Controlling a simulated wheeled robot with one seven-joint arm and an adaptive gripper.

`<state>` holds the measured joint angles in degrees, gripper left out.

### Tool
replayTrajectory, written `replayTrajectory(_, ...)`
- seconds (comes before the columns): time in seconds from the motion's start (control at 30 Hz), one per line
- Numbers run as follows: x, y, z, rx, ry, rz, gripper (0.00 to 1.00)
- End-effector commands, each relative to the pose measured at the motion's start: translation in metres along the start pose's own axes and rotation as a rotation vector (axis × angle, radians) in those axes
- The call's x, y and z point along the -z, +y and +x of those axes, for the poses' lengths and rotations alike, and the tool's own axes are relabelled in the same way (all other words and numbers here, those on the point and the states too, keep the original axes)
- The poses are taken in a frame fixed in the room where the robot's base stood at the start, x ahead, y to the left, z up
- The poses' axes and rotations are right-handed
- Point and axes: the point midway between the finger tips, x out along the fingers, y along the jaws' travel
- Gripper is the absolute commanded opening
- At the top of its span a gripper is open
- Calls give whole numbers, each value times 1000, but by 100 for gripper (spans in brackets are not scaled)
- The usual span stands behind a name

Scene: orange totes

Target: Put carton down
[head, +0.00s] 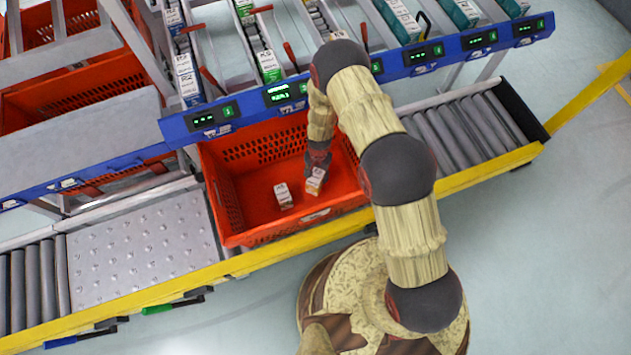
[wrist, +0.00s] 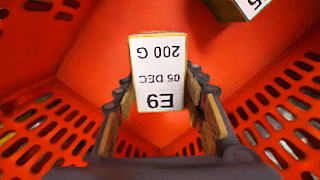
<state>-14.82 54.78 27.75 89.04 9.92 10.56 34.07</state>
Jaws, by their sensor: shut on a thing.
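The carton (wrist: 158,75), white-faced with yellowish edges and printed "E9 05 DEC 200 G", is between the fingers of my gripper (wrist: 166,100) in the wrist view. The print is upside down there. In the head view the held carton (head: 315,181) is inside the orange tote (head: 222,195), below my gripper (head: 317,168), which points down into the tote. I cannot tell whether the carton touches the tote floor. A second carton (head: 284,196) stands to its left in the tote; part of a carton (wrist: 240,7) shows at the top right of the wrist view.
The tote sits on a conveyor with a yellow rail (head: 480,172). Rollers (head: 465,130) lie to the right and a studded metal plate (head: 140,250) to the left. A blue shelf edge with displays (head: 285,93) runs behind the tote. The tote's front left floor is mostly clear.

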Motion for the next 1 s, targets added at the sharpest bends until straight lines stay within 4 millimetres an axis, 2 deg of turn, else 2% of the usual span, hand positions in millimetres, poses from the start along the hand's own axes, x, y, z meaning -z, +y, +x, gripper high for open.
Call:
replayTrajectory(0.3, 2, 0, 37, 0, 0, -1, 8)
replayTrajectory(0.83, 3, -1, 46, 2, 2, -1, 8)
replayTrajectory(0.87, 3, -1, 46, 1, 1, -2, 42)
replayTrajectory(1.0, 3, -1, 45, 1, 1, -1, 50)
